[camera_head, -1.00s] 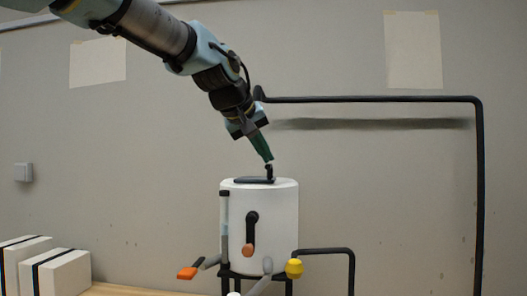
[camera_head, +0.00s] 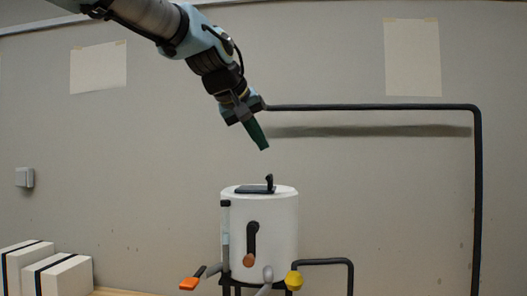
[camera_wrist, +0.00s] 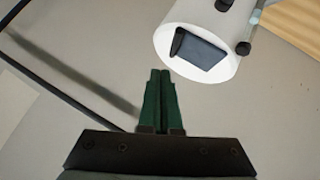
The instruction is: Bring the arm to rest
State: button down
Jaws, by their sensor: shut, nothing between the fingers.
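My gripper (camera_head: 264,146) has green fingers and is shut with nothing between them. It hangs in the air above the white cylindrical tank (camera_head: 285,222), clear of the black lid (camera_head: 250,190) and its upright knob (camera_head: 269,182). In the wrist view my gripper (camera_wrist: 160,72) shows its two fingers side by side. The tank (camera_wrist: 200,14) lies beyond them at the upper right, with the dark lid (camera_wrist: 200,51) on its top.
A black pipe (camera_head: 380,107) runs along the wall behind my gripper and bends down at the right. Orange (camera_head: 189,284) and yellow (camera_head: 294,280) handles stick out below the tank. White boxes (camera_head: 60,275) stand at the lower left. The air around the gripper's left is free.

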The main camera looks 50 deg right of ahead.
jog(key=s+b+v, duration=0.1)
jog(key=v, duration=0.6)
jog(key=shift+r+b, duration=0.3)
jog(key=shift+r, duration=0.15)
jog(key=w+a+f+n+t+y, duration=0.1)
jog(key=w+a+f+y, duration=0.1)
jog(key=w+a+f, duration=0.45)
jog(key=w+a+f+n+t+y, duration=0.1)
jog(key=w+a+f+n, duration=0.15)
jog(key=w+f, duration=0.7)
jog(key=w+a+f+n+y, duration=0.1)
jog(key=w+a+f+y, duration=0.15)
jog(key=a+f, duration=0.4)
jog(key=w+a+f+y, duration=0.1)
jog(key=w+a+f, duration=0.35)
jog(key=a, duration=0.25)
jog(key=a+f+n+y, duration=0.2)
jog(key=a+f, duration=0.9)
jog(key=a, duration=0.3)
jog(key=s+a+f+n+g, duration=0.1)
jog(key=s+a+f, duration=0.3)
jog(key=a, duration=0.3)
jog(key=s+a+f+g+y, duration=0.1)
jog(key=s+a+f, duration=0.3)
jog(key=a, duration=0.3)
jog(key=shift+s+f+n, duration=0.25)
jog(key=shift+f+n, duration=0.1)
jog(key=shift+f, duration=0.1)
jog(key=shift+d, duration=0.1)
